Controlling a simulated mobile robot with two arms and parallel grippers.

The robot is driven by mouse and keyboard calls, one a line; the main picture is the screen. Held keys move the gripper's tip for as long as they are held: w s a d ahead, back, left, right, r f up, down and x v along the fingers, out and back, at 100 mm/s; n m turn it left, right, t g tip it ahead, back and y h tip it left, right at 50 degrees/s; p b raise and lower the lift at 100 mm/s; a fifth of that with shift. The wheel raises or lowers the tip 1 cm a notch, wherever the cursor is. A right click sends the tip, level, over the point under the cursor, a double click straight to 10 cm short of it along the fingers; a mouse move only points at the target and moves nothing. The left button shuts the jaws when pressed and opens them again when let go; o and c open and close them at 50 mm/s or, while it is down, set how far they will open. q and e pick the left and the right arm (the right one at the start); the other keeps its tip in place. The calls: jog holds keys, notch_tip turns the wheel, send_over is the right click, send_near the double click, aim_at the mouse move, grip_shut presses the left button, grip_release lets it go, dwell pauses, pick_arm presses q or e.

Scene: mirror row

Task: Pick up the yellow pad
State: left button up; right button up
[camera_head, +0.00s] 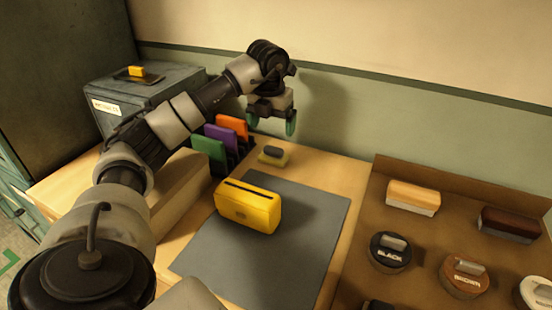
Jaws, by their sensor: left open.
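A small yellow pad with a dark grey handle on top (273,155) lies on the wooden tabletop, behind the grey mat. My left gripper (272,124) hangs above and slightly behind it in the picture, with its two green-tipped fingers apart and nothing between them. The gripper and the pad look apart. A larger yellow box with a dark slot in its top (248,208) stands on the grey mat (290,262). My right gripper is not in view.
A black rack with green (208,155), purple (222,140) and orange (232,125) upright pieces stands left of the pad. A grey cabinet box (150,90) is at the back left. A brown tray (405,263) with brushes and round tins fills the right.

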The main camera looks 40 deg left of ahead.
aim_at(274, 147)
pick_arm(q)
jog(key=f, duration=0.8)
jog(key=shift+w, duration=0.25)
jog(key=c, duration=0.7)
jog(key=shift+r, duration=0.1)
jog(key=shift+r, duration=0.5)
notch_tip(274, 147, up, 3)
jog(key=shift+f, duration=0.1)
jog(key=s+d+r, duration=0.3)
jog(key=s+d, duration=0.1)
jog(key=s+d+r, duration=0.4)
jog(key=shift+s+r+b, duration=0.1)
jog(key=shift+s+b, duration=0.1)
jog(key=shift+b, duration=0.1)
